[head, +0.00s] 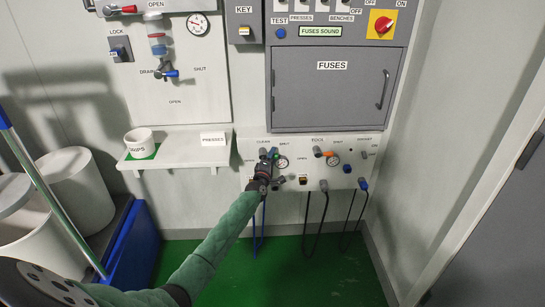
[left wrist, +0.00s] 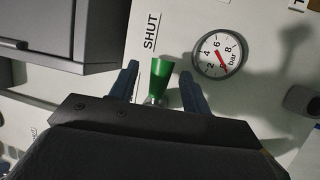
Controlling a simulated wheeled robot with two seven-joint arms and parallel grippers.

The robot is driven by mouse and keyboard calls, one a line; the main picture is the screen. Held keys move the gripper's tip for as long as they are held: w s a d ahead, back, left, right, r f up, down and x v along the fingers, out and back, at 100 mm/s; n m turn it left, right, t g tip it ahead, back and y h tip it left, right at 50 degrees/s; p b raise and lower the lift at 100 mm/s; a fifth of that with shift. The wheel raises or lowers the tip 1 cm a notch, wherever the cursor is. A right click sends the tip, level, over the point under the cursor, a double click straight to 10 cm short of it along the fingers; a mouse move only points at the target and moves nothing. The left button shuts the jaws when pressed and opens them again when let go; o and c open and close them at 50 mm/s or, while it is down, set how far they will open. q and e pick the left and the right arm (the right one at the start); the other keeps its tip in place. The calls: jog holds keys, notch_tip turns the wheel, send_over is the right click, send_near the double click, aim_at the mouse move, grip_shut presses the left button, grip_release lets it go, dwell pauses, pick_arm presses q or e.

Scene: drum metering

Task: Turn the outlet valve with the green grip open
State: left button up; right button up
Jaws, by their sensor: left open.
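The outlet valve's green grip (left wrist: 161,76) stands between the two blue fingers of my left gripper (left wrist: 159,74) in the left wrist view. The fingers are open, with a gap on each side of the grip. The grip's wide end is close to the SHUT label (left wrist: 152,32). A round bar gauge (left wrist: 220,55) sits beside it, its red needle low, near 0. In the head view my left gripper (head: 268,165) is at the low wall panel (head: 310,184) and hides most of the valve; only a bit of green grip (head: 275,153) shows.
Black hoses (head: 314,222) hang below. A shelf (head: 190,153) with a white cup (head: 141,143) is to the left. A blue-handled drain valve (head: 170,73) is above.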

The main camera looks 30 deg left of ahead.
pick_arm(q)
jog(key=shift+w+r, duration=0.1)
jog(key=shift+w, duration=0.3)
jog(key=c, duration=1)
